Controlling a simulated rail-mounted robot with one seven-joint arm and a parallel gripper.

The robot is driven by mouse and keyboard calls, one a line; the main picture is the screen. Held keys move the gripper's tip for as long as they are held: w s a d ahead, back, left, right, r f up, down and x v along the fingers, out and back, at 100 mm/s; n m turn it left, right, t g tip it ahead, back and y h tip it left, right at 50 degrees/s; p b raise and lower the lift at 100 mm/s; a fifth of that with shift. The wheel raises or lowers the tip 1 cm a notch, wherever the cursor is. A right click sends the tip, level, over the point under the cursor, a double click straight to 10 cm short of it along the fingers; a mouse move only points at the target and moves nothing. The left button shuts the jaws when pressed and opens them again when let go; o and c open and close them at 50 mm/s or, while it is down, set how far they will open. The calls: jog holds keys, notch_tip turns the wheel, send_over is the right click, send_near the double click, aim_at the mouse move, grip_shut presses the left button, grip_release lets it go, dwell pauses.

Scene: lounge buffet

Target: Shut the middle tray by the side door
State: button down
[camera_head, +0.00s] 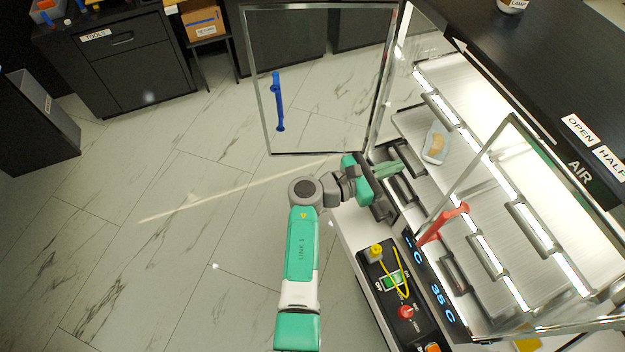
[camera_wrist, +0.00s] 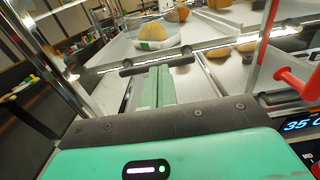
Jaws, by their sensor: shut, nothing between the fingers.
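The glass-sided cabinet has a side door (camera_head: 318,152) standing wide open, a framed glass panel with a blue handle (camera_head: 278,101). Inside, a pale tray (camera_head: 410,122) carries a small dish with a tan food piece (camera_head: 435,143); the dish also shows in the wrist view (camera_wrist: 158,44). My gripper (camera_head: 400,167) is at the open side, its green fingers together and empty, pointing inward. In the wrist view the fingertips (camera_wrist: 157,70) lie just below a dark tray handle (camera_wrist: 157,65); I cannot tell whether they touch. I cannot tell for certain which tray level this handle belongs to.
A second glass door with a red handle (camera_head: 443,224) is at the cabinet's front right. A control box (camera_head: 405,300) with a yellow cable stands below my gripper in the picture. Several lit shelf edges and dark handles lie inside. The floor at left is clear.

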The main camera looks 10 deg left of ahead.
jog(key=p+v, duration=0.3)
jog(key=v, duration=0.3)
dwell(1.1)
notch_tip(320, 180, up, 40)
jog(key=a+m+t+y+p, duration=0.2)
jog(key=m+t+y+p, duration=0.6)
jog(key=m, duration=1.1)
jog(key=s+a+r+m+t+y+p, duration=0.1)
jog(key=s+r+t+y, duration=0.3)
jog(key=s+r, duration=0.5)
jog(key=s+a+r+m+t+y+p, duration=0.1)
jog(key=s+a+r+m+t+y, duration=0.1)
jog(key=s+r, duration=0.7)
notch_tip(320, 180, up, 5)
jog(key=shift+s+a+r+m+t+y, duration=0.1)
jog(key=shift+s+a+m+t+y, duration=0.2)
jog(key=shift+m+t+y, duration=0.7)
